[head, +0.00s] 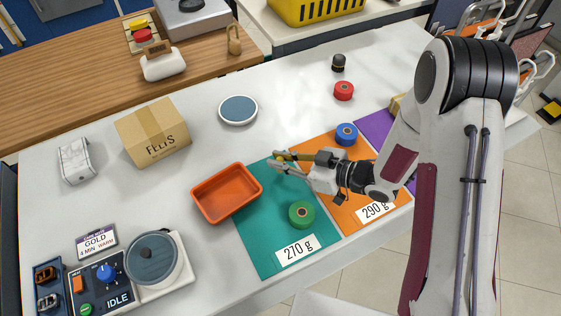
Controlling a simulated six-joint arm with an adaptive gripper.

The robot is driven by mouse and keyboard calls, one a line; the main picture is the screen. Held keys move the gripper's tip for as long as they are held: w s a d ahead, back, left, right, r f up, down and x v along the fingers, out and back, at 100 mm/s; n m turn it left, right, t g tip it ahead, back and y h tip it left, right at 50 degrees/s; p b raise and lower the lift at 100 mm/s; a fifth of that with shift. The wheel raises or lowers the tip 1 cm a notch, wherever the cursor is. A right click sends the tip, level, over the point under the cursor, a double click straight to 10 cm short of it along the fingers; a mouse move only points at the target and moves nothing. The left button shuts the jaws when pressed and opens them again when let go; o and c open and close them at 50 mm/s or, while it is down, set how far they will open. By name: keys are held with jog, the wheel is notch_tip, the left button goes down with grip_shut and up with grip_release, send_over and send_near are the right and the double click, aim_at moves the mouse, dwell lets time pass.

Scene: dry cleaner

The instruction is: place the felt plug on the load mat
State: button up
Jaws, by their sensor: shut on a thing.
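My gripper (279,162) reaches in from the right and is shut on a small yellowish thing, mostly hidden by the fingers. It may be the felt plug, but I cannot tell for sure. The fingertips are over the upper part of the teal mat (262,232), which has a 270 g card (298,250). An orange mat (365,187) with a 290 g card (374,211) lies beside it, then a purple mat (376,124), partly hidden by my arm. I cannot tell which mat is the load mat.
A green roll (301,214) is on the teal mat and a blue roll (346,134) on the orange mat. An orange tray (226,193) overlaps the teal mat's left edge. A red roll (344,90), black knob (338,62), round blue-grey pad (238,110) and carton (152,131) stand behind.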

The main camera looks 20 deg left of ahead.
jog(key=shift+f, duration=0.6)
jog(key=shift+f, duration=0.15)
jog(key=o, duration=0.7)
jog(key=shift+r, duration=0.2)
jog(key=shift+v, duration=6)
